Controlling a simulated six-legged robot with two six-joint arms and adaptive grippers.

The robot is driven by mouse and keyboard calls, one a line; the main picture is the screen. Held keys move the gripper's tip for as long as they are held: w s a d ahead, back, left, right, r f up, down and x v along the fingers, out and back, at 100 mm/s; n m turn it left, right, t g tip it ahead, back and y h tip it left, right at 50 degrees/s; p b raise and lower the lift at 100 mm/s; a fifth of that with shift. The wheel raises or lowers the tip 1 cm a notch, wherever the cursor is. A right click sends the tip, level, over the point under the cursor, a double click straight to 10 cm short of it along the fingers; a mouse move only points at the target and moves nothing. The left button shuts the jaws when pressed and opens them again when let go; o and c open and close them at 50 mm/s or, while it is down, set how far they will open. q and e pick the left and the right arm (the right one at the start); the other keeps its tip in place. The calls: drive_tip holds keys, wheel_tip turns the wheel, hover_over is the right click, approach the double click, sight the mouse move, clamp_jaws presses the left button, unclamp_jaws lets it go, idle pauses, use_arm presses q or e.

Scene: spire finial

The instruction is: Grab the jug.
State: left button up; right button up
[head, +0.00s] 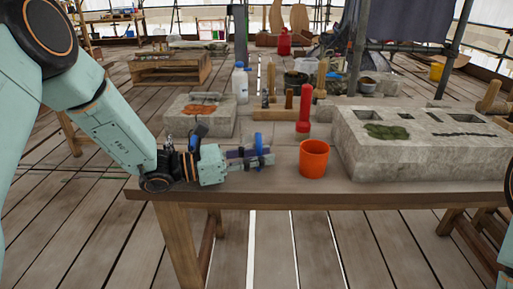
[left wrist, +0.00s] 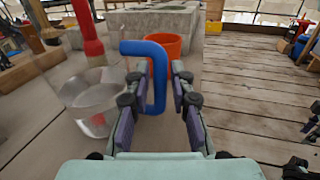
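The jug has a clear, see-through body (left wrist: 92,98) and a blue handle (left wrist: 157,75), seen in the left wrist view. In the head view its blue handle (head: 259,148) shows at the table's front, while its clear body is hard to make out. My left gripper (head: 262,157) is low over the table at the handle. In the left wrist view my left gripper (left wrist: 160,85) is open, with the handle between its fingers. The handle is close to the left finger, and a small gap shows on the right.
An orange cup (head: 313,160) stands right of my gripper. A tall red tube (head: 304,108) is behind it. A large stone block (head: 420,148) fills the right, a smaller one (head: 200,115) lies behind my wrist. A white bottle (head: 240,84) stands farther back.

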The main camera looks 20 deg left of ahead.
use_arm(q)
drive_tip(key=c, duration=0.5)
clamp_jaws()
drive_tip(key=shift+w+r, duration=0.1)
drive_tip(key=shift+r, duration=0.1)
